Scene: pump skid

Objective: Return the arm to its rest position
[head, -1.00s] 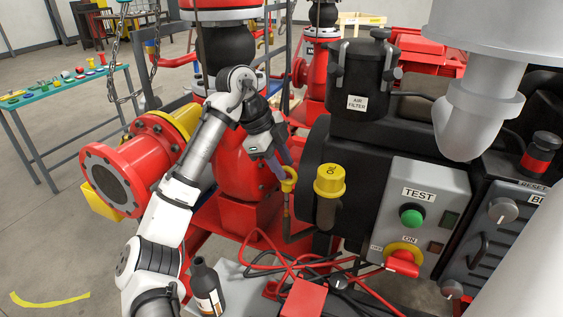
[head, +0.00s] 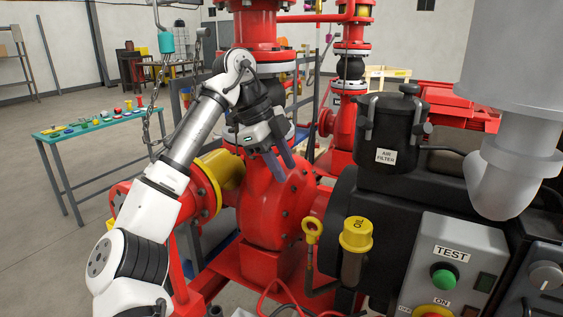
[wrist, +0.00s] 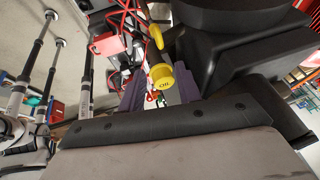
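My gripper (head: 278,165) is at the end of my raised white arm, left of centre in the head view, in front of the red pump body. Its two fingers point down and stand apart with nothing seen between them. The yellow dipstick ring (head: 312,230) is below and right of the fingertips, apart from them. The yellow oil cap (head: 356,234) is right of the ring. In the wrist view the oil cap (wrist: 164,77) shows beyond the fingers, near the middle, with the yellow ring above it.
The red pump (head: 268,205) stands close behind my gripper. The black air filter (head: 391,135) and grey test panel (head: 450,262) are at the right. A chain (head: 150,105) hangs at the left, near a teal-topped table (head: 100,125). Open floor lies at the far left.

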